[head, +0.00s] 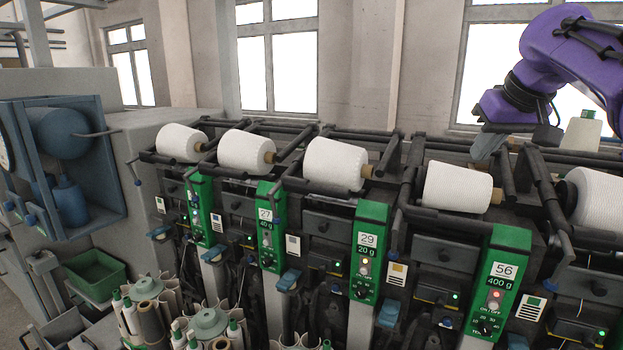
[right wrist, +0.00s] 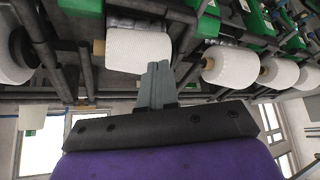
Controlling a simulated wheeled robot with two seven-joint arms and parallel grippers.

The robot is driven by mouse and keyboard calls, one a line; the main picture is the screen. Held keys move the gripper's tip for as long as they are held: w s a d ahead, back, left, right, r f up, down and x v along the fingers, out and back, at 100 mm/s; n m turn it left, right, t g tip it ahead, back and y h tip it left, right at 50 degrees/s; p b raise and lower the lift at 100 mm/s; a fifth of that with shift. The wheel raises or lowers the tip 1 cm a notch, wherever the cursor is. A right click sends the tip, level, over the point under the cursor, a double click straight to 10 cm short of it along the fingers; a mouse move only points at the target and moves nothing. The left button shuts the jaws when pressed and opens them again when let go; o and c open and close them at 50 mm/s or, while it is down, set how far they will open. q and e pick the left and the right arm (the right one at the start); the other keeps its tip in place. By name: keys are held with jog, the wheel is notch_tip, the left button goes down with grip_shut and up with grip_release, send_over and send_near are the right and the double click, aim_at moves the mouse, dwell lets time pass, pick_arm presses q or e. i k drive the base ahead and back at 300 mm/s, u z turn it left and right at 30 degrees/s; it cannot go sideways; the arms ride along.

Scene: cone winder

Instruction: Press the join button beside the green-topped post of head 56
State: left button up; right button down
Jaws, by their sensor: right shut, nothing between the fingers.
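The green-topped post of head 56 (head: 505,262) stands upright at the right of the head view, labelled 56 and 400 g. My right gripper (head: 482,155) is shut and empty, above and behind the white cone (head: 457,187) left of this post. Its closed fingers (right wrist: 159,75) also show in the right wrist view, pointing toward the cones. My left gripper is out of view.
Several white cones sit in dark cradles along the winder, including one at the far right (head: 598,198). Another green post, labelled 29 (head: 369,250), stands left of head 56. Dark bars (head: 548,195) project near my right gripper. Open air lies in front of the posts.

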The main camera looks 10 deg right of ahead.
aim_at(446, 322)
jog(key=k, duration=1)
